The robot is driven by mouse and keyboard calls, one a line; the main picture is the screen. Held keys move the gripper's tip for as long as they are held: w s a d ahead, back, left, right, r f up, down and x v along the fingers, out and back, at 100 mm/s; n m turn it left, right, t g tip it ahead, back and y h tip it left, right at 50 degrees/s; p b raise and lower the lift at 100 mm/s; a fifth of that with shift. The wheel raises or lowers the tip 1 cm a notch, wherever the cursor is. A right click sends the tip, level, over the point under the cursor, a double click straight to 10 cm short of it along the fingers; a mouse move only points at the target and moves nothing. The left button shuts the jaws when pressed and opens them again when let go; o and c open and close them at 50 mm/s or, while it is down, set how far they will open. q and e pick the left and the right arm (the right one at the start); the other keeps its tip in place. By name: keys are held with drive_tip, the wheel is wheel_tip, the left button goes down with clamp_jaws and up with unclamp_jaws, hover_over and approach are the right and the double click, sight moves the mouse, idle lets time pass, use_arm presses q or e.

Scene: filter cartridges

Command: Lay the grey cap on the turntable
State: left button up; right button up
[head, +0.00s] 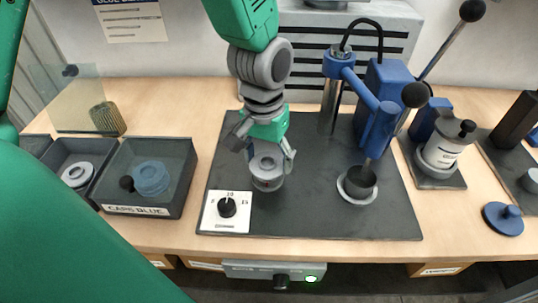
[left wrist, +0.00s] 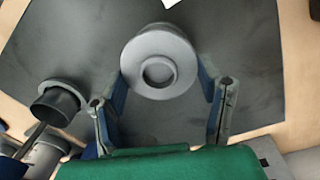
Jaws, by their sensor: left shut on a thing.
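The grey cap (head: 266,162) is a round disc with a raised knob in its middle. My left gripper (head: 266,156) points down over the dark mat with its fingers on either side of the cap, shut on it. In the left wrist view the cap (left wrist: 160,76) sits between the fingertips of my left gripper (left wrist: 163,80). A short grey round body (head: 268,184) shows directly beneath the cap and seems to be the turntable; the cap hides most of it. I cannot tell whether the two touch. My right gripper is not in view.
A dial plate (head: 227,211) lies at the mat's front left. A blue press (head: 378,110) stands at the right, beside a black cup (head: 360,181) in a grey ring.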

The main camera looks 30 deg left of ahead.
use_arm(q)
drive_tip(key=shift+f, duration=0.4)
idle(0.6)
drive_tip(key=o, duration=1)
drive_tip(key=r, duration=1.1)
drive_tip(key=shift+a+r, duration=0.35)
drive_tip(key=shift+r, duration=0.05)
